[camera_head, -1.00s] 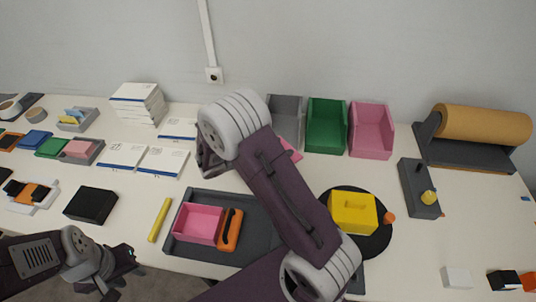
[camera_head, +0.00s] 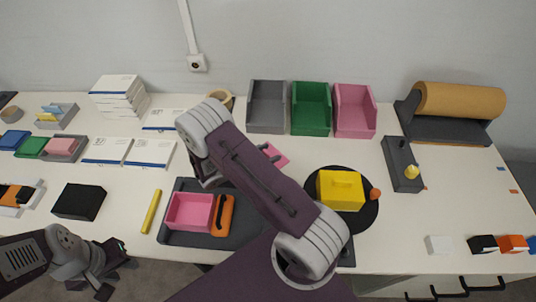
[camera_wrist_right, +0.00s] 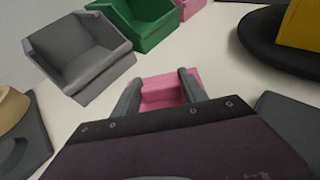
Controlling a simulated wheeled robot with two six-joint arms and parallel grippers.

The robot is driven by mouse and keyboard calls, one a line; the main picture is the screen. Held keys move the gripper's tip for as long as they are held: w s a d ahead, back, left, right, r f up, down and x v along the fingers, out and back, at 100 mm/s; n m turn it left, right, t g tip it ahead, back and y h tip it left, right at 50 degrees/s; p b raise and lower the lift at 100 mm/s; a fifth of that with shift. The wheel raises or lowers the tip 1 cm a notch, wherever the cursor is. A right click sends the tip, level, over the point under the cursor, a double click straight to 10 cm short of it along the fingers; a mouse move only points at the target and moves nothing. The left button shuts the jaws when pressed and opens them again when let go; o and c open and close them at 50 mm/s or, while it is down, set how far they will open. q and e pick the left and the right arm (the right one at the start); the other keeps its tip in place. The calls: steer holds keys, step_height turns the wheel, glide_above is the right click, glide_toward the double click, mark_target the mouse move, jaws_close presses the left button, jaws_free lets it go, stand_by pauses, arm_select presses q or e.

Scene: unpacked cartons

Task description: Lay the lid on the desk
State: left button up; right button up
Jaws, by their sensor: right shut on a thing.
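The pink lid (camera_wrist_right: 160,92) is between the two fingers of my right gripper (camera_wrist_right: 157,86) in the right wrist view. In the head view part of the pink lid (camera_head: 276,156) shows beside my right arm, over the white desk (camera_head: 330,150); the right fingers are hidden there by the arm. I cannot tell whether the lid touches the desk. An open pink box (camera_head: 189,211) sits in a dark tray (camera_head: 248,228) next to an orange piece (camera_head: 223,215). My left gripper (camera_head: 122,256) is low at the front left, its opening unclear.
Grey (camera_head: 267,106), green (camera_head: 311,108) and pink (camera_head: 354,112) bins stand at the back. A yellow box (camera_head: 340,189) stands on a black disc (camera_head: 362,215) to the right. A yellow stick (camera_head: 151,212) lies left of the tray. Bare desk shows around the lid.

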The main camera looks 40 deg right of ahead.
steer(key=shift+f, duration=0.15)
steer(key=shift+f, duration=0.1)
steer(key=o, duration=1.3)
steer(key=shift+o, duration=0.2)
